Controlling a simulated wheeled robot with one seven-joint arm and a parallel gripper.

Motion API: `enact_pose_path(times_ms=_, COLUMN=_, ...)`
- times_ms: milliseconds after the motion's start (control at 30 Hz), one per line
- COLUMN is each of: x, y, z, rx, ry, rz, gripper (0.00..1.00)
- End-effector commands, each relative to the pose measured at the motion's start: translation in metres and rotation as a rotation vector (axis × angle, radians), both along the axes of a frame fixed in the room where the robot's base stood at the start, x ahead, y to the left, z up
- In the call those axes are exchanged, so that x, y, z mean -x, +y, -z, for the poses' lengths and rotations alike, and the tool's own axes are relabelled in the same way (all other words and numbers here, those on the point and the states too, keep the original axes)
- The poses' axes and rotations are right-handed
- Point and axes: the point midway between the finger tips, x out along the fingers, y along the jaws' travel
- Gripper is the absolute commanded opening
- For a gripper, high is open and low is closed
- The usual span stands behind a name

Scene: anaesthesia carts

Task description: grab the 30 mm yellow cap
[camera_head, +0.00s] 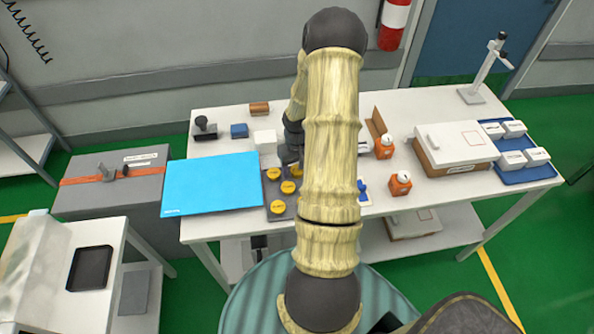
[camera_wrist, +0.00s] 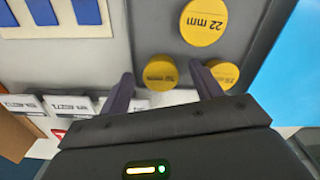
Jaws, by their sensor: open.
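Several round yellow caps sit on a grey tray (camera_head: 270,190) left of my arm. In the wrist view one cap (camera_wrist: 203,22) reads "22 mm". A second cap (camera_wrist: 160,72) appears between my fingers in the picture, its label too blurred to read. I cannot tell which is the 30 mm yellow cap. My gripper (camera_wrist: 162,70) is open with nothing held between its fingers. In the head view it is largely hidden by my arm.
A blue mat (camera_head: 212,184) lies left of the tray. A white block (camera_head: 265,141) stands behind the tray. Orange-based items (camera_head: 400,184), a white-topped box (camera_head: 460,143) and a blue tray of white boxes (camera_head: 522,174) are to the right.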

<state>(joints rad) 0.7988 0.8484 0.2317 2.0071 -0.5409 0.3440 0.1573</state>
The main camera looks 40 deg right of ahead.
Motion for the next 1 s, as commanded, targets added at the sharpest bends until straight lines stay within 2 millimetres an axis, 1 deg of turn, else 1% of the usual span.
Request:
enact_pose_path(times_ms=267, x=0.0, y=0.0, z=0.0, rx=0.0, ry=0.0, rz=0.0, gripper=0.64)
enact_pose_path(times_ms=300, x=0.0, y=0.0, z=0.0, rx=0.0, ry=0.0, rz=0.0, gripper=0.62)
enact_pose_path(times_ms=367, x=0.0, y=0.0, z=0.0, rx=0.0, ry=0.0, rz=0.0, gripper=0.51)
enact_pose_path(times_ms=400, x=0.0, y=0.0, z=0.0, rx=0.0, ry=0.0, rz=0.0, gripper=0.43)
enact_pose_path(times_ms=533, x=0.0, y=0.0, z=0.0, rx=0.0, ry=0.0, rz=0.0, gripper=0.17)
enact_pose_path(times_ms=833, x=0.0, y=0.0, z=-0.002, rx=0.0, ry=0.0, rz=0.0, gripper=0.17)
enact_pose_path(times_ms=933, x=-0.001, y=0.0, z=-0.009, rx=0.002, ry=-0.002, rz=0.0, gripper=0.17)
enact_pose_path(times_ms=1000, x=-0.001, y=-0.001, z=-0.017, rx=0.001, ry=-0.004, rz=0.001, gripper=0.17)
